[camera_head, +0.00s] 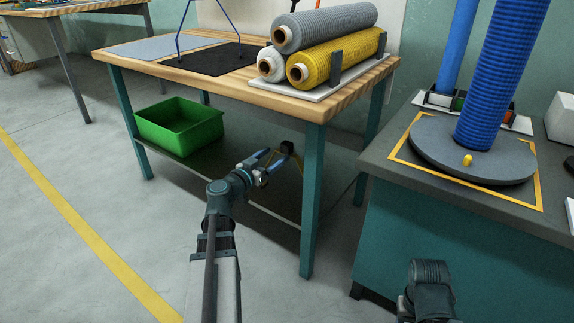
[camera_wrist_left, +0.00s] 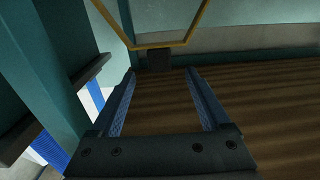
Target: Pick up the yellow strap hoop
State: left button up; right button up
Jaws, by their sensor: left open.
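The yellow strap hoop (camera_wrist_left: 160,45) crosses the top of the left wrist view as a thin angular band, with a small dark block (camera_wrist_left: 158,60) at its low middle. In the head view the block (camera_head: 287,147) and a thin yellow part of the hoop (camera_head: 301,167) show under the wooden table. My left gripper (camera_head: 272,160) is open and empty, reaching in under the table top. In the left wrist view its two blue-lined fingers (camera_wrist_left: 159,74) point at the block, which lies just beyond and between the tips. Only part of my right arm shows.
A green bin (camera_head: 180,125) sits on the lower shelf left of my gripper. The table's teal leg (camera_head: 312,190) stands close on the right. Grey, yellow and white rolls (camera_head: 335,62) lie on the wooden table top (camera_head: 180,72). A blue roll stands on a round turntable (camera_head: 470,160) at right.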

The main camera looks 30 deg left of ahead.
aim_at(284, 148)
pick_arm(q)
jog(key=shift+w+d, duration=0.1)
jog(key=shift+w, duration=0.85)
jog(key=shift+w, duration=0.1)
jog(key=w, duration=0.5)
jog(key=shift+w+d, duration=0.2)
jog(key=shift+s, duration=0.1)
grip_shut()
